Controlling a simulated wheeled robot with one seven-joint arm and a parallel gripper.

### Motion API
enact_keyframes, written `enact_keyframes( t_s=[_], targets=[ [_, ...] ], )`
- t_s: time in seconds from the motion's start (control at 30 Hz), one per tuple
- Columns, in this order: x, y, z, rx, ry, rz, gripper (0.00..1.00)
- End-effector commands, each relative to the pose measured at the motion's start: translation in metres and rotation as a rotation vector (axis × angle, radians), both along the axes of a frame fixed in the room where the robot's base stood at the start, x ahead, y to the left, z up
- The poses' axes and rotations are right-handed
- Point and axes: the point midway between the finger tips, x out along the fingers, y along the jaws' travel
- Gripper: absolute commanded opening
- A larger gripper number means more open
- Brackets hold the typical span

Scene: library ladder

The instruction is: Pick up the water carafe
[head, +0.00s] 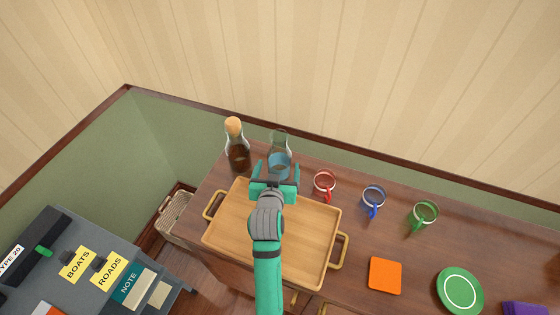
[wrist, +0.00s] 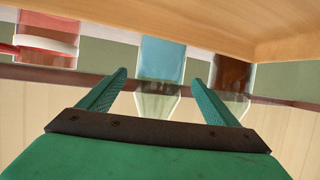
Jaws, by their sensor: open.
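The water carafe (head: 280,145) is clear glass with blue water in its lower part. It stands upright near the back edge of the wooden table, behind the tray. My gripper (head: 276,170) is in front of it and hides part of its lower body in the head view. In the wrist view, which looks upside down, the carafe (wrist: 162,62) appears between the two open fingertips of my gripper (wrist: 158,78). The fingers are apart and hold nothing. I cannot tell whether they touch the glass.
A corked brown bottle (head: 237,150) stands close left of the carafe; a red mug (head: 325,186) is to its right. Blue (head: 374,202) and green (head: 425,214) mugs stand farther right. A wooden tray (head: 310,269) lies under my arm. The wall rises behind the table.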

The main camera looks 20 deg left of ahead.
Motion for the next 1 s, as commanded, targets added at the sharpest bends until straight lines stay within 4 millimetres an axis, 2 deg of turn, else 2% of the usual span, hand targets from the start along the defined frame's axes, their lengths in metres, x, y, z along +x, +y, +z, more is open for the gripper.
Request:
enact_keyframes(
  t_s=[0.2, 0.3, 0.6, 0.63, 0.9, 0.93, 1.0],
  targets=[
    [0.03, 0.002, -0.008, -0.001, 0.0, -0.007, 0.84],
    [0.039, 0.003, -0.013, -0.001, 0.001, -0.009, 0.84],
    [0.043, 0.007, -0.015, 0.0, 0.0, -0.004, 0.84],
    [0.043, 0.007, -0.015, 0.0, 0.0, -0.004, 0.81],
    [0.043, 0.008, -0.015, 0.0, 0.0, -0.003, 0.17],
    [0.043, 0.008, -0.015, 0.0, 0.0, -0.003, 0.11],
    [0.043, 0.008, -0.012, 0.002, -0.005, -0.004, 0.11]
  ],
)
